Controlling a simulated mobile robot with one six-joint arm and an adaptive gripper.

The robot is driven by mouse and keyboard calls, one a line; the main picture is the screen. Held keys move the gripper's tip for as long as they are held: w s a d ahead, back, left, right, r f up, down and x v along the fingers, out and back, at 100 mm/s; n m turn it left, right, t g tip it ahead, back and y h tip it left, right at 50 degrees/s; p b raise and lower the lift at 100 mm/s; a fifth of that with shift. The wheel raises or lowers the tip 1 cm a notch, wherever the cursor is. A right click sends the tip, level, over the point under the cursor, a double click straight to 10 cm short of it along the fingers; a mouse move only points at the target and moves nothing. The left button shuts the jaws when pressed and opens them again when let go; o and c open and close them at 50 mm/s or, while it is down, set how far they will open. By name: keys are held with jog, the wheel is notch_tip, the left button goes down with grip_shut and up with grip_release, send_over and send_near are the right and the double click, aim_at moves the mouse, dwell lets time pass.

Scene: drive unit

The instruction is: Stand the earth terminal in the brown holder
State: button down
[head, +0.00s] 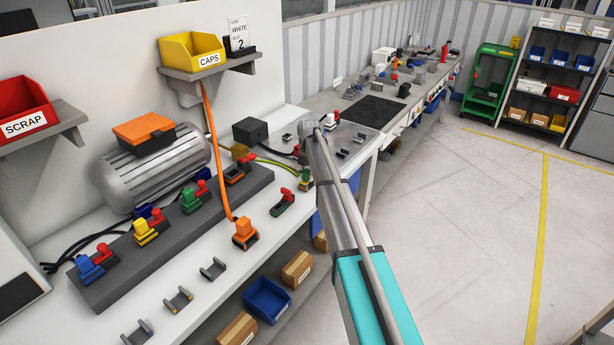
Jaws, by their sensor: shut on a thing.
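The earth terminal (306,183), small and green-yellow, is at the end of a yellow-green cable (277,165) at the bench's front edge. My gripper (304,168) is just left of my arm's grey links, small and partly hidden, and is shut on the earth terminal. A small brown block (240,152), which looks like the brown holder, stands behind the right end of the dark plate, left of my gripper and apart from it. Its opening is too small to make out.
A dark plate (150,265) carries several coloured terminals by a grey motor (150,172). An orange cable (213,150) hangs from the CAPS shelf to an orange terminal (245,233). A green holder with a red top (283,203) stands near the front edge. The floor at right is clear.

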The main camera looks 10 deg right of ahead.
aim_at(307, 171)
jog(key=shift+f, duration=0.15)
dwell(0.6)
jog(key=shift+c, duration=1.7)
grip_release()
jog(key=shift+r+p, duration=2.45)
jog(key=shift+r, duration=0.1)
jog(key=s+m, duration=2.6)
jog(key=s, duration=1.4)
jog(key=shift+s+a+m, duration=0.15)
jog(key=shift+a+m, duration=0.15)
jog(key=shift+m, duration=0.1)
